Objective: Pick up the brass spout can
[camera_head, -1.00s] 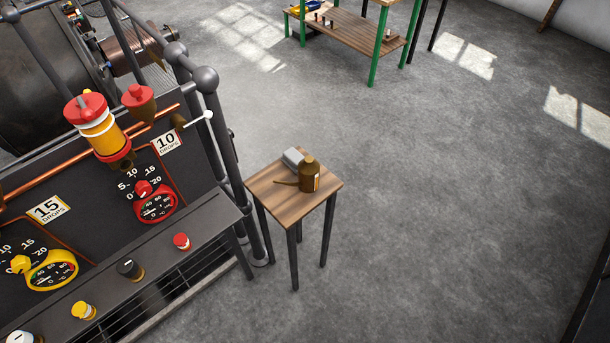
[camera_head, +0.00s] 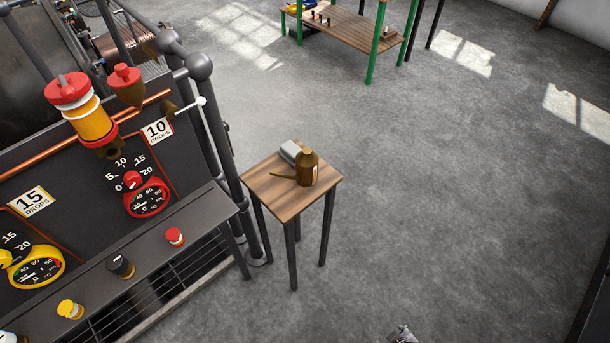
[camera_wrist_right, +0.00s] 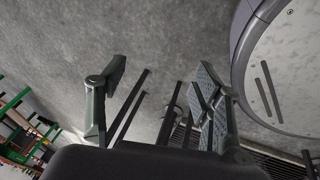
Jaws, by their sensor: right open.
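A small grey piece at the bottom edge of the head view (camera_head: 403,335) looks like the tip of this gripper, well apart from the can and nearer to me. The can is not clearly visible in the wrist view. My left gripper is out of view.
A grey block-like object (camera_head: 291,151) lies close behind the can. A dark machine panel with gauges and a shelf (camera_head: 150,245) of small capped pots stands to the left. A green-legged bench (camera_head: 345,30) is far back. The floor right of the table is clear.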

